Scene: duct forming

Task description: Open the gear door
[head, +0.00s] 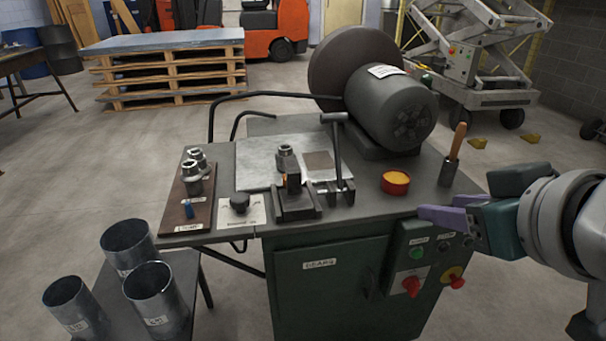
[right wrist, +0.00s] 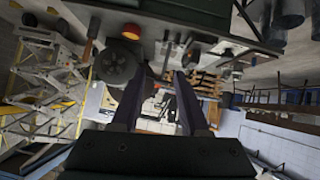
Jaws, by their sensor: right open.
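The gear door (head: 330,290) is a dark green cabinet front with a white label reading GEARS (head: 319,264). It looks shut, below the machine's worktop. A dark vertical strip, perhaps its handle (head: 369,272), is near its right edge, by the control panel. My right gripper (head: 425,215) has purple fingers and is at the right, in front of the control panel and up and right of the door. It is open and empty; its two fingers also show apart in the right wrist view (right wrist: 160,80). My left gripper is not in view.
The control panel (head: 430,262) has a green button, a red switch and a red knob on yellow. The worktop (head: 360,205) holds a motor (head: 393,105), a red tin (head: 395,182) and a brush (head: 452,157). Metal ducts (head: 150,290) stand on a low table at left.

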